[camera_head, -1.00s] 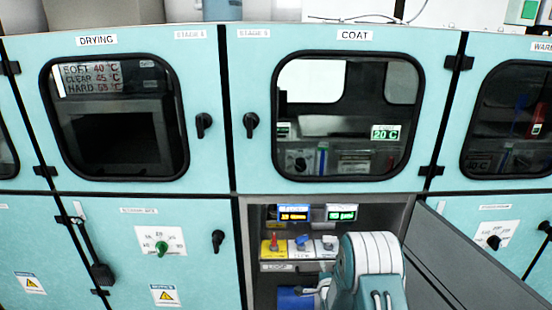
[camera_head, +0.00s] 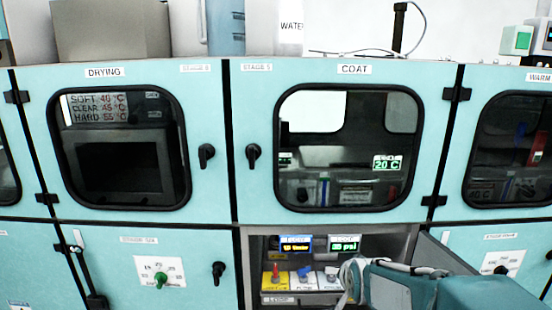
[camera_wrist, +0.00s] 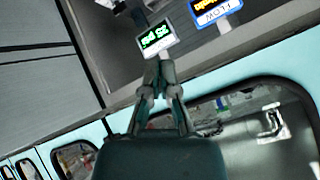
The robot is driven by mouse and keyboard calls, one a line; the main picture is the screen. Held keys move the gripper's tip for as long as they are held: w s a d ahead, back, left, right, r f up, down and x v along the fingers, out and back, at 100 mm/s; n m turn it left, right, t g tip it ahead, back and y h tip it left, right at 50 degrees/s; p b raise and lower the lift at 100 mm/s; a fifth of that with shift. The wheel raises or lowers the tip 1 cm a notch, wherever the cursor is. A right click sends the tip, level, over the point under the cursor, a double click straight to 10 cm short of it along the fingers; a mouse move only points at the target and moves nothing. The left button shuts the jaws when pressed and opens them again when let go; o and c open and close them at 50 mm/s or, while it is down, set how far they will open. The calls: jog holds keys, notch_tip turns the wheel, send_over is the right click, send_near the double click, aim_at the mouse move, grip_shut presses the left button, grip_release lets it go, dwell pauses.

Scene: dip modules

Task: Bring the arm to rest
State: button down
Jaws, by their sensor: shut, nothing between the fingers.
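My arm (camera_head: 450,288) reaches in from the lower right of the head view, in front of the open lower compartment (camera_head: 250,270) under the COAT window. My gripper (camera_wrist: 159,72) shows in the wrist view with its fingertips together and nothing between them. In that view the fingertips point towards a small green-lit display (camera_wrist: 156,39), which appears upside down. A blue-framed FLOW display (camera_wrist: 212,11) is beside it. I cannot tell the distance from the fingertips to the displays.
The compartment holds red, blue and white switches on a panel (camera_head: 303,282) below two displays. Its grey door (camera_head: 432,250) stands open at the right, close to my arm. The DRYING window (camera_head: 120,150) and COAT window (camera_head: 345,150) are shut, with black handles.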

jog(key=s+r+n+g, duration=0.2)
jog(key=s+n, duration=0.1)
jog(key=s, duration=1)
jog(key=s+r+n+g, duration=0.2)
jog(key=s+n, duration=0.1)
jog(key=s, duration=0.9)
jog(key=shift+s+a, duration=0.2)
jog(key=shift+s, duration=0.15)
